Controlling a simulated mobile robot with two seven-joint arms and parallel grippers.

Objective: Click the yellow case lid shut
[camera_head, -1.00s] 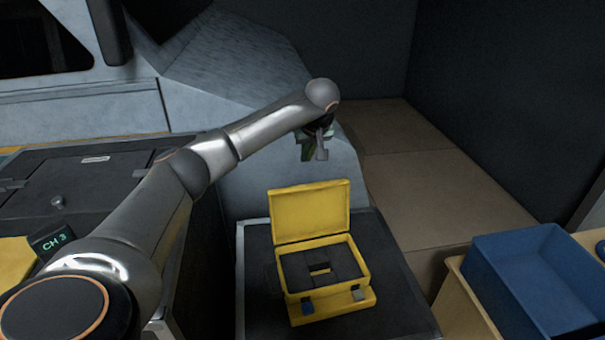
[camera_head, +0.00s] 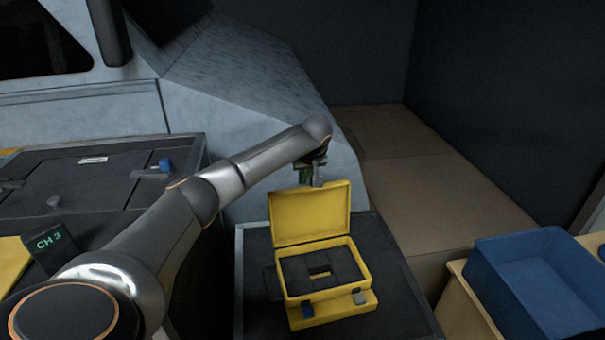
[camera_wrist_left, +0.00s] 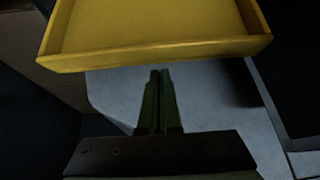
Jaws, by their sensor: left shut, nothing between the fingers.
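The yellow case (camera_head: 322,277) stands open on a dark-topped surface (camera_head: 257,308). Its lid (camera_head: 311,215) is raised upright at the back edge. Dark foam with a small cut-out lies inside the base. My left gripper (camera_head: 314,183) is shut and empty, just behind the top edge of the lid. In the left wrist view, the shut fingers (camera_wrist_left: 160,76) point toward the lid (camera_wrist_left: 155,30), with a small gap seeming to remain. My right gripper is not in view.
A blue bin (camera_head: 525,280) stands at the right on a wooden box. A dark panel with a knob (camera_head: 54,201) and a "CH 3" display (camera_head: 49,241) are at the left. Open floor (camera_head: 400,170) lies behind the case to the right.

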